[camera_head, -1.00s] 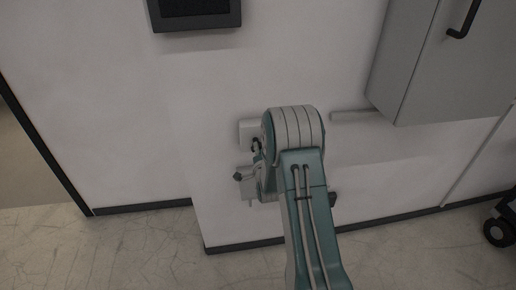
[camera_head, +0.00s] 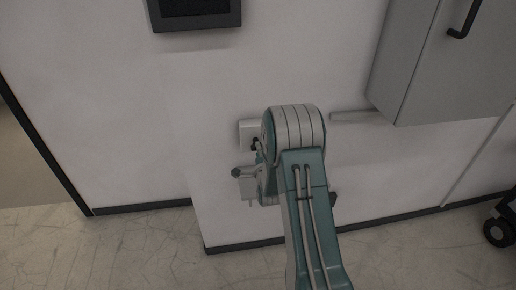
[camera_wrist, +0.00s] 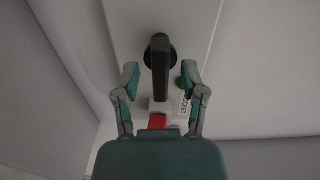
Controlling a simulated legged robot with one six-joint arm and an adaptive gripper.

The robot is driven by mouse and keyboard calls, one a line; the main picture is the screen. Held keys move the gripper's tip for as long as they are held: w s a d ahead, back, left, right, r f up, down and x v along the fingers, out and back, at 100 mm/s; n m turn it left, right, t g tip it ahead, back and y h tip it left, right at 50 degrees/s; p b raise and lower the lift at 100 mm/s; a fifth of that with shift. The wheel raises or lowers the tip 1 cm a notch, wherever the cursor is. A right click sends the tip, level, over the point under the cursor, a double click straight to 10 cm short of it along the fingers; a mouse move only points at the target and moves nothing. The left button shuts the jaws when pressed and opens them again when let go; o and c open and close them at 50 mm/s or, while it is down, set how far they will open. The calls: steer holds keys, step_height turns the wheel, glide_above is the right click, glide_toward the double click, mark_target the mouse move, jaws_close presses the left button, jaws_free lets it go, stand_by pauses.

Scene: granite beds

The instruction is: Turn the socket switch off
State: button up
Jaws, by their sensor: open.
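In the wrist view, a black switch handle (camera_wrist: 160,62) with a round base stands on a light grey socket box (camera_wrist: 130,22). My gripper (camera_wrist: 160,77) is open, with one finger on each side of the handle. Gaps show between the fingers and the handle, and I cannot tell any contact. A red part (camera_wrist: 157,121) shows below the handle, close to my gripper's body. In the head view, a pale box (camera_head: 245,129) on the wall shows beside my arm, which hides much of it. The fingers are not clear there.
A grey cabinet (camera_head: 443,60) hangs on the wall at upper right. A dark-framed panel (camera_head: 195,12) is at the top left of centre. A black wheel (camera_head: 498,231) stands at the right edge. The floor (camera_head: 120,250) at the lower left is clear.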

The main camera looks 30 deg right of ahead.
steer(key=shift+v, duration=2.45)
steer(key=shift+s, duration=0.1)
steer(key=v, duration=1.2)
steer(key=a+r+n+g+y, duration=0.3)
steer(key=a+r+n+g, duration=0.35)
steer(key=r+n, duration=0.45)
steer(key=s+a+r+n+g, duration=0.1)
steer(key=s+a+r+n, duration=0.1)
steer(key=s, duration=0.5)
steer(key=s+a+r+n+g+y, duration=0.1)
steer(key=s+a+r+n+g, duration=0.1)
steer(key=s+r+n, duration=0.2)
steer(key=s+a+r+n+g+y, duration=0.1)
steer(key=s+a+r+n+g, duration=0.1)
steer(key=s, duration=0.7)
steer(key=shift+s+a+r+n, duration=0.3)
steer(key=shift+a+r+n, duration=0.05)
steer(key=shift+r+n, duration=0.5)
